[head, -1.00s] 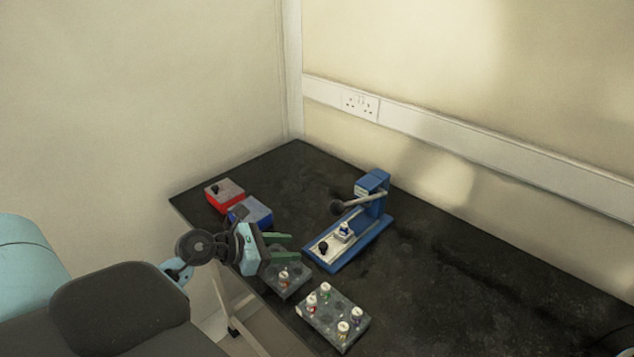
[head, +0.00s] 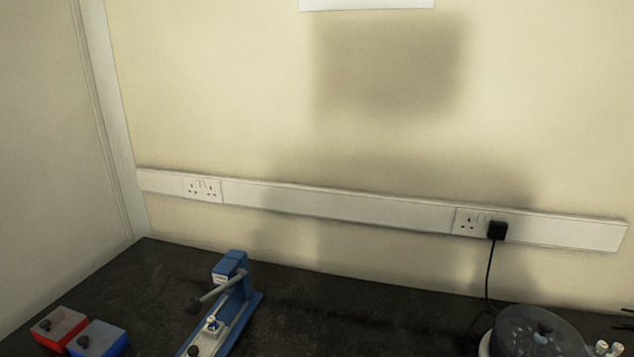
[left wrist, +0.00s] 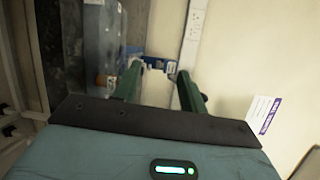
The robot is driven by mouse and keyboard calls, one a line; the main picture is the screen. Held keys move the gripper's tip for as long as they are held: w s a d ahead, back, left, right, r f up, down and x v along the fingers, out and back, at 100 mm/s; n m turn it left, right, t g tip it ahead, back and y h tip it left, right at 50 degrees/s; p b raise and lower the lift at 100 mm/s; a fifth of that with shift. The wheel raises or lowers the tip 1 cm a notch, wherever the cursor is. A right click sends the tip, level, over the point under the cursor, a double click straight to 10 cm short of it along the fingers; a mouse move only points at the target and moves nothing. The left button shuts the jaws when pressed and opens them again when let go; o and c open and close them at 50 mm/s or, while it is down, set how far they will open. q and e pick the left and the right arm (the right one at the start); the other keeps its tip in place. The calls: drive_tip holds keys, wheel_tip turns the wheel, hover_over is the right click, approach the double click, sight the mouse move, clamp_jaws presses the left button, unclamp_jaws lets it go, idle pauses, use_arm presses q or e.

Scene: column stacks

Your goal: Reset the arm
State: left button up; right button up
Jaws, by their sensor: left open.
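My left gripper (left wrist: 160,88) shows in the left wrist view with its two green fingers apart. Nothing is seen held between them. A small blue thing (left wrist: 156,63) shows beyond the fingertips, and I cannot tell for sure what it is. Neither gripper is in the head view. The blue lever press (head: 228,300) stands on the dark bench, its grey lever (head: 214,291) slanting down to a dark knob.
A red box (head: 60,327) and a blue box (head: 97,338) sit at the bench's left. A dark round device (head: 537,335) at the right has a cable to a plug (head: 497,230). The bench top (head: 345,320) between is clear. A purple-and-white sheet (left wrist: 262,114) shows in the wrist view.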

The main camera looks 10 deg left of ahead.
use_arm(q)
drive_tip(key=s+d+f+n+g+y, duration=0.1)
drive_tip(key=s+d+f+n+g, duration=0.1)
drive_tip(key=s+f+n+g, duration=0.75)
drive_tip(key=s+d+f+n+g+h, duration=0.2)
drive_tip(key=s+d+n+g, duration=0.15)
drive_tip(key=s+d, duration=0.45)
drive_tip(key=s+d+f+n+g+h, duration=0.2)
drive_tip(key=s+d+f+g, duration=0.15)
drive_tip(key=s, duration=0.95)
drive_tip(key=w+d+f+t+h+p, duration=0.2)
drive_tip(key=w+d+f+t+p, duration=0.1)
drive_tip(key=w+t, duration=0.5)
drive_tip(key=shift+w+d+f+p, duration=0.2)
drive_tip(key=shift+w+p, duration=0.2)
drive_tip(key=shift+w, duration=0.35)
use_arm(e)
drive_tip(key=w+r+t, duration=0.1)
drive_tip(key=w+r, duration=0.2)
drive_tip(key=r, duration=0.2)
drive_tip(key=shift+w+d, duration=0.25)
drive_tip(key=shift+d, duration=0.1)
use_arm(q)
drive_tip(key=shift+t, duration=0.25)
use_arm(e)
drive_tip(key=shift+a, duration=0.15)
